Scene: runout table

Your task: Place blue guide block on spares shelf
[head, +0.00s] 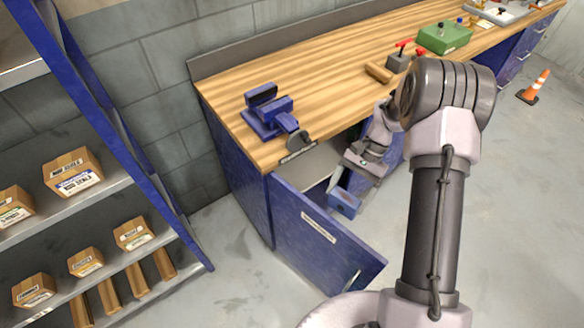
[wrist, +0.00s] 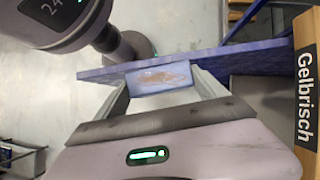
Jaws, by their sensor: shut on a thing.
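The blue guide block (head: 344,203) is held by my gripper (head: 350,188), in front of the bench by the open cabinet. In the wrist view the block (wrist: 160,78) sits between the two fingers (wrist: 160,84), and its near face has a pale brownish patch. The gripper is shut on it. The blue cabinet door (wrist: 235,58) lies just beyond the block in that view; I cannot tell if they touch. A grey shelf surface (head: 306,166) shows inside the open cabinet. Which shelf is the spares shelf is not readable here.
A blue-framed rack (head: 112,188) with cartons stands at the left. The wooden bench (head: 330,75) carries a blue vise (head: 268,108) and a green box (head: 444,38). The open door (head: 318,240) juts into the floor space. An orange cone (head: 535,87) stands at the right.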

